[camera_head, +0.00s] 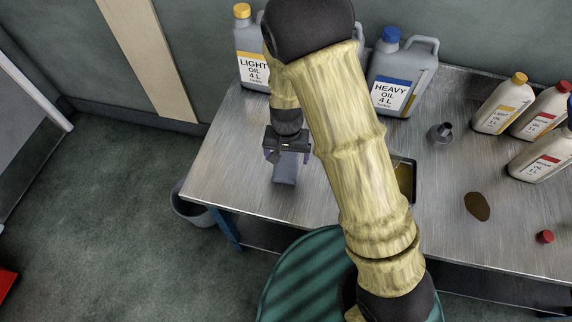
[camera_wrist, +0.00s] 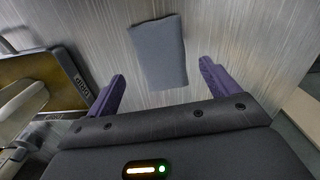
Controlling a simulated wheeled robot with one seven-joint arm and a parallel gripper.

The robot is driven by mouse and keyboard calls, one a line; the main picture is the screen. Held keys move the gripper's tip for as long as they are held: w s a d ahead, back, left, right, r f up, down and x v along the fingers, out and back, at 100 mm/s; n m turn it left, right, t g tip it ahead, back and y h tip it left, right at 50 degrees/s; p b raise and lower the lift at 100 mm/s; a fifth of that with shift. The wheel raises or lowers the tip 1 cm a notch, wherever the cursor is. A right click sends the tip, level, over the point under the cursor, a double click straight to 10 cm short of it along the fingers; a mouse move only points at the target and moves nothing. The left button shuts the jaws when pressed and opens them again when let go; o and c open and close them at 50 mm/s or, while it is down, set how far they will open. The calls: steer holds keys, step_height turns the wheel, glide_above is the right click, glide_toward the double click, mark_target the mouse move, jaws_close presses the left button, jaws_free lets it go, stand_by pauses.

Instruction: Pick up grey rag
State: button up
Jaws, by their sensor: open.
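The grey rag (camera_wrist: 158,52) lies folded as a small rectangle on the metal table, seen whole in the wrist view. In the head view the grey rag (camera_head: 285,168) shows just below my gripper, partly hidden by it. My gripper (camera_head: 287,150) is over the left part of the table. In the wrist view my gripper (camera_wrist: 160,85) is open, its purple fingers apart with the rag lying between and beyond them. The fingers hold nothing. I cannot tell the exact height of the fingertips above the table.
The metal table (camera_head: 235,150) carries large light oil (camera_head: 252,70) and heavy oil (camera_head: 392,95) jugs at the back. Several smaller bottles stand at the right. A tray (camera_wrist: 72,70) lies beside the rag. A brown spill (camera_head: 477,206), a red cap (camera_head: 544,237) and a funnel (camera_head: 440,132) are farther right.

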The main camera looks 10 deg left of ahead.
mark_target(286, 164)
steer(key=f, duration=0.5)
steer(key=shift+w+a+p, duration=0.1)
steer(key=shift+w+p, duration=0.2)
steer(key=shift+w, duration=0.05)
steer(key=shift+c, duration=0.2)
steer(key=c, duration=1)
